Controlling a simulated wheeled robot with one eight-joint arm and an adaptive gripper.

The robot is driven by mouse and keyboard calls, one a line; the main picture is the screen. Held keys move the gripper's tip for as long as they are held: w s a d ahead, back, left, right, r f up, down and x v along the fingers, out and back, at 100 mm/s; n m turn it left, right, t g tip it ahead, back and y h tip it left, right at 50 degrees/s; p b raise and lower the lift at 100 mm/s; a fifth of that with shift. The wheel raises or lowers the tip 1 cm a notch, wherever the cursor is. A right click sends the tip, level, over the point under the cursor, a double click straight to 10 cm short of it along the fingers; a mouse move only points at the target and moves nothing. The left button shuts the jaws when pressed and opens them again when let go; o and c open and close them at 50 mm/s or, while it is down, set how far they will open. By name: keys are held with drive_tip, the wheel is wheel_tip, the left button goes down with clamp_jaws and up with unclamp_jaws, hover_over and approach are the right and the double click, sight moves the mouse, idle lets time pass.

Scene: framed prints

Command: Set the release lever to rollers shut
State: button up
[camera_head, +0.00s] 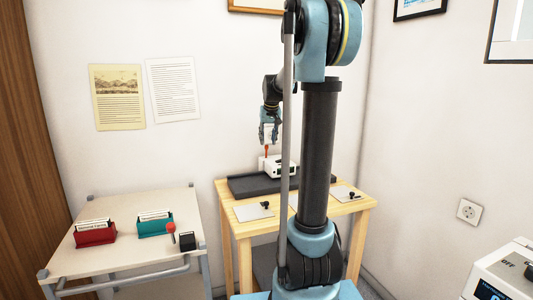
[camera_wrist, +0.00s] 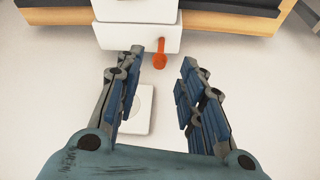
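A small white machine (camera_head: 281,167) stands at the back of the wooden table. An orange-red lever (camera_head: 267,153) sticks up from it; I take it to be the release lever. In the wrist view, the lever (camera_wrist: 160,56) extends from the white housing (camera_wrist: 137,37), with its rounded end towards me. My gripper (camera_head: 268,138) hangs above the machine. In the wrist view its fingers (camera_wrist: 162,72) are spread, one on each side of the lever's end, with gaps on both sides. No grip on the lever shows. Any position markings are not legible.
The machine stands by a dark slab (camera_head: 240,187) on the wooden table (camera_head: 238,228). Plates with black knobs lie in front. A grey cart (camera_head: 125,258) at left holds red and teal card boxes and a red-knobbed lever (camera_head: 171,228). Another white device (camera_head: 505,275) is at lower right.

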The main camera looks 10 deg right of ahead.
sight(267, 146)
drive_tip(key=x, duration=0.7)
drive_tip(key=shift+w+f, duration=0.15)
drive_tip(key=shift+f, duration=0.2)
drive_tip(key=shift+c, duration=0.6)
clamp_jaws()
